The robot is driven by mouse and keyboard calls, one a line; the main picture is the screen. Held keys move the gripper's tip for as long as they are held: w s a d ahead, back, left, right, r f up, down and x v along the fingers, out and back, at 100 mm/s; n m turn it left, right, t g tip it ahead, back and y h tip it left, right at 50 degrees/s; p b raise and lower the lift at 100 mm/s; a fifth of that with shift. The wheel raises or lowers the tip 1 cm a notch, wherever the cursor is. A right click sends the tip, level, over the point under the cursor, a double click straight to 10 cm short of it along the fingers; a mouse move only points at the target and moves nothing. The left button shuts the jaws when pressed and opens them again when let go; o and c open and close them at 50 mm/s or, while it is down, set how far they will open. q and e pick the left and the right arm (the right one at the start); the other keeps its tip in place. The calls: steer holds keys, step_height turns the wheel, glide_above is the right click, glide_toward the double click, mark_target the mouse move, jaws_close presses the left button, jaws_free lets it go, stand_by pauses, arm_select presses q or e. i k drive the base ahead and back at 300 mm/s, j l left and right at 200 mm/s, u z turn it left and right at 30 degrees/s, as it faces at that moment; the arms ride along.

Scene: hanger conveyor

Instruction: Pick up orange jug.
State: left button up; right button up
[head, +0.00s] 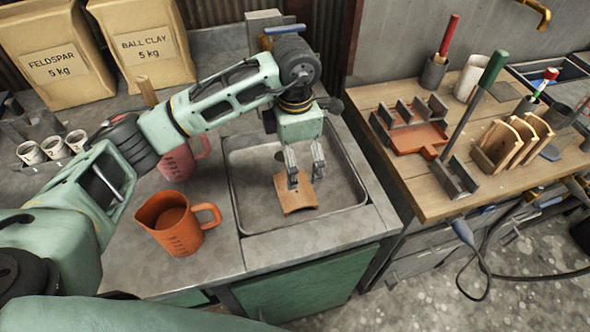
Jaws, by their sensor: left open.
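The orange jug (172,226) stands upright on the grey counter in front of my left arm, its handle to the right and its open top facing up. Measuring marks show on its side. My left gripper (305,182) points down over the sink, to the right of the jug and apart from it. Its two fingers are spread. A small tan wooden piece (296,199) shows just below the fingers; I cannot tell whether they touch it. My right gripper is not in view.
A pink jug (178,163) stands behind the orange jug, partly hidden by my left arm. The sink (255,215) lies to the right. Feldspar (45,50) and ball clay bags (143,40) stand at the back. A wooden bench (420,196) with tools is on the right.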

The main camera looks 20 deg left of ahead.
mark_target(168, 215)
steer(key=k+l, duration=0.2)
steer(key=k, duration=0.3)
steer(key=k+l, duration=0.2)
steer(key=k, duration=0.25)
